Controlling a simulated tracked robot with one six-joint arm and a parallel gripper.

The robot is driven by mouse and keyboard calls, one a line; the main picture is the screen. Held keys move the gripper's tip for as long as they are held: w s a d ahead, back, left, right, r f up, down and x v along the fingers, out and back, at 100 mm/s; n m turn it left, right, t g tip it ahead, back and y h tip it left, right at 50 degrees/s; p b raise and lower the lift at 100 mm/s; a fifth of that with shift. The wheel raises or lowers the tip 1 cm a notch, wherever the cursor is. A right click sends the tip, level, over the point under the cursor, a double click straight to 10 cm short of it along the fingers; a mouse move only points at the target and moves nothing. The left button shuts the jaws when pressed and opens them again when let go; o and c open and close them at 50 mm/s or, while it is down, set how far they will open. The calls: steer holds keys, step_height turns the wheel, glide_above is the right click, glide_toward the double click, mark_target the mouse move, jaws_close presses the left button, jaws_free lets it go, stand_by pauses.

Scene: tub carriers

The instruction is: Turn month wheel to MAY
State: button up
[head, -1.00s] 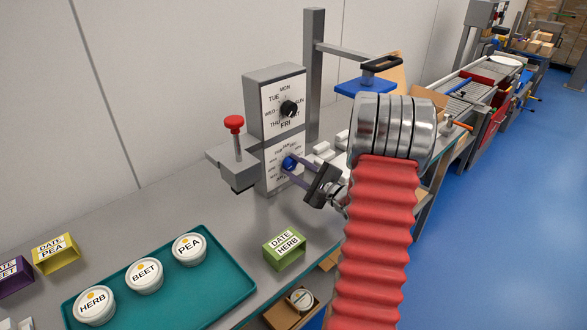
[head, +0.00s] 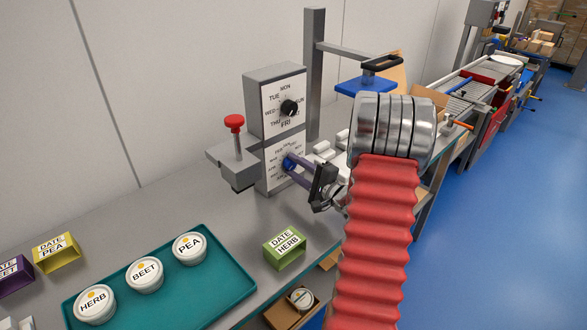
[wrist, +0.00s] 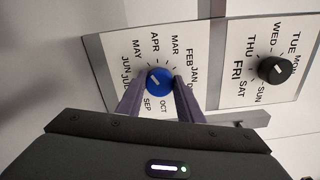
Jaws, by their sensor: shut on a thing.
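The month wheel is a blue knob (wrist: 158,81) on a white dial plate with month names around it. It also shows in the head view (head: 289,163), on the lower front of the grey machine (head: 273,75). My gripper (wrist: 160,84) is shut on the knob, one purple-grey finger on each side of it. In the head view my gripper (head: 291,166) reaches the dial from the right. A short pale mark on the knob slants to the upper left, toward the MAY side; the exact month is hard to tell. Fingers hide some lower labels.
A black day knob (wrist: 274,70) sits on the plate above the month dial. A red-topped lever (head: 234,122) stands at the machine's left. A teal tray (head: 215,283) with lidded tubs and a green DATE HERB carrier (head: 285,250) are on the bench in front.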

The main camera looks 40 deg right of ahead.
steer(key=shift+a+f, duration=0.15)
steer(key=shift+a, duration=0.05)
steer(key=o, duration=1.1)
steer(key=shift+c, duration=0.2)
steer(key=shift+d, duration=0.1)
steer(key=s, duration=1.3)
steer(key=shift+s+d, duration=0.15)
steer(key=shift+s, duration=0.25)
